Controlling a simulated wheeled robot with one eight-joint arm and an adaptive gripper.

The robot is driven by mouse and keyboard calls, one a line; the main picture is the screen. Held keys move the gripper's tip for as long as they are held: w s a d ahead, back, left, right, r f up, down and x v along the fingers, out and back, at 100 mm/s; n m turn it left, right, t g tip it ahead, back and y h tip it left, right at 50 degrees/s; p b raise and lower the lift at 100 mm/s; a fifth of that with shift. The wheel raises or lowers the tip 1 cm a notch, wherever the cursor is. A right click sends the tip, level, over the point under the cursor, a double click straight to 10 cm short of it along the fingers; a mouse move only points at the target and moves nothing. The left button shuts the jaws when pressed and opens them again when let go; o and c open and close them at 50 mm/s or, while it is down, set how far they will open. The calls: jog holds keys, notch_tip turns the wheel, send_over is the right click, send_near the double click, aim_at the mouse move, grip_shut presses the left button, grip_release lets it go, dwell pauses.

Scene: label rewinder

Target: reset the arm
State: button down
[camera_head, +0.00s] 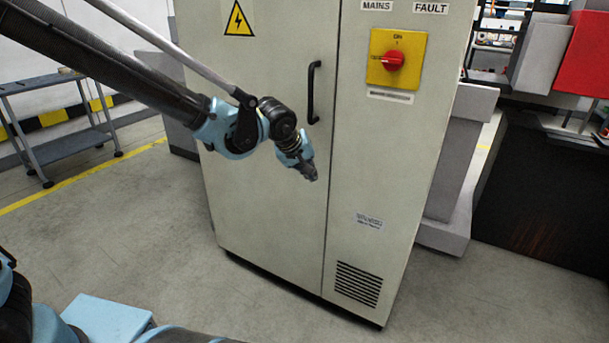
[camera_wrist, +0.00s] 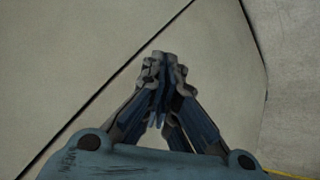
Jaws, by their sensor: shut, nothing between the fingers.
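My gripper (camera_head: 309,175) is at the end of my arm, in front of the beige electrical cabinet (camera_head: 265,205) in the head view. It hangs a little below the black door handle (camera_head: 314,92) and left of the seam between the cabinet's two doors. In the wrist view my gripper (camera_wrist: 162,62) has its fingertips together with nothing between them. The cabinet face (camera_wrist: 75,60) and its dark door seam show behind the fingers. I cannot tell how far the fingertips are from the cabinet.
A red rotary switch (camera_head: 394,60) on a yellow plate sits on the right door, above a vent (camera_head: 357,284). A grey shelf cart (camera_head: 60,145) stands at the left. A dark machine (camera_head: 540,190) is at the right.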

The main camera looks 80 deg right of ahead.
jog(key=shift+s+a+r, duration=0.15)
jog(key=shift+a+r, duration=0.2)
jog(key=shift+r, duration=0.15)
